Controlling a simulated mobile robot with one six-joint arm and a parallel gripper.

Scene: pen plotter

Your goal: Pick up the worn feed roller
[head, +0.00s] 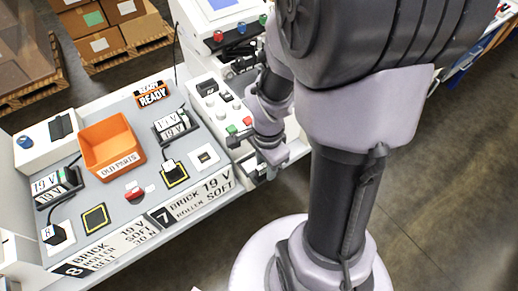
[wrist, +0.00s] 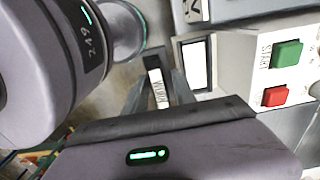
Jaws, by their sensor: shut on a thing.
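The worn feed roller (wrist: 157,83) shows in the wrist view as a small dark and white piece with a label that seems to read WORN. My gripper (wrist: 158,92) is shut on it, with one grey finger on each side. In the head view my gripper (head: 264,168) is at the front of the white plotter, right of the work table. The roller is not clearly visible there, and I cannot tell whether it still touches the plotter.
The white plotter (head: 212,103) has a green START button (wrist: 287,53) and a red button (wrist: 275,96) close to my gripper. An orange OLD PARTS bin (head: 111,146) stands on the grey table, among 19 V units and black-yellow pads. Open floor lies to the right.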

